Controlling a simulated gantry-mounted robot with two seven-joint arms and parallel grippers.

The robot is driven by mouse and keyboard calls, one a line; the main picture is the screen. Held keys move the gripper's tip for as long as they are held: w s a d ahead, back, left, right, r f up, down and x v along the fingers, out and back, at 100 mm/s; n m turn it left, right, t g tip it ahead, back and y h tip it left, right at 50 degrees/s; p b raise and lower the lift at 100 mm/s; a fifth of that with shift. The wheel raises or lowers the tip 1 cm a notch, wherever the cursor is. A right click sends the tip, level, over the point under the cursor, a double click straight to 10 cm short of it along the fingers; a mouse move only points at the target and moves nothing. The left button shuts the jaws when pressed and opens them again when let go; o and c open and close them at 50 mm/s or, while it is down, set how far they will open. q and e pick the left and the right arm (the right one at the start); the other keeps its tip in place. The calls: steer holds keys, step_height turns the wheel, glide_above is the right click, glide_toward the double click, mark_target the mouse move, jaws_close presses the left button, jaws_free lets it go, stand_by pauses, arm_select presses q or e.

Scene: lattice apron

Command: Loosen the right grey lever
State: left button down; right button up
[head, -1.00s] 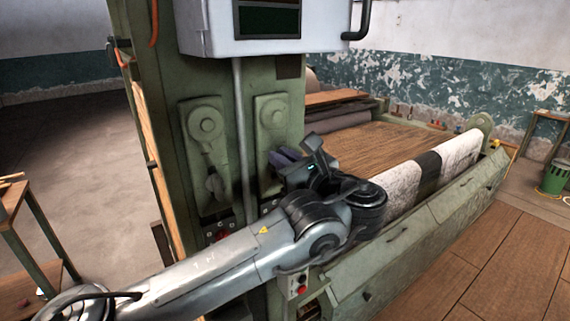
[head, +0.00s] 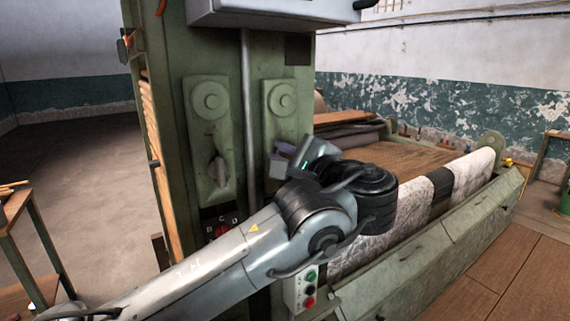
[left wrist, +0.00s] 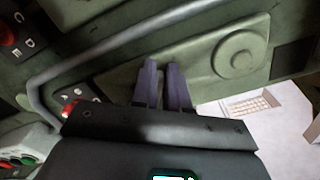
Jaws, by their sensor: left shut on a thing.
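The right grey lever belongs to the right green plate (head: 270,122) on the machine post, below a round boss (head: 282,99). The lever itself is hidden by my left gripper in both views. My left gripper (head: 282,152) is at the lower part of this plate, its purple fingers against it. In the left wrist view the two fingers (left wrist: 163,68) stand a narrow gap apart in front of the plate (left wrist: 205,75), closed on the lever. The left grey lever (head: 217,170) points down on the left plate (head: 207,130). My right gripper is not in view.
A grey control box (head: 270,14) overhangs the plates. A vertical pipe (head: 246,100) runs between them. A red knob (head: 222,230) and a button box (head: 300,288) sit below. The machine bed with a fabric roll (head: 410,215) extends right.

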arm_select(q)
steer(key=shift+w+a+f+n+b, duration=0.15)
steer(key=shift+f+n+b, duration=0.15)
steer(key=shift+f+n, duration=0.25)
steer(key=c, duration=1.2)
jaws_free()
steer(key=shift+o, duration=0.3)
steer(key=shift+w+r, duration=0.1)
steer(key=shift+r, duration=0.2)
steer(key=b+v, duration=0.5)
steer(key=v, duration=0.6)
steer(key=shift+w, duration=0.1)
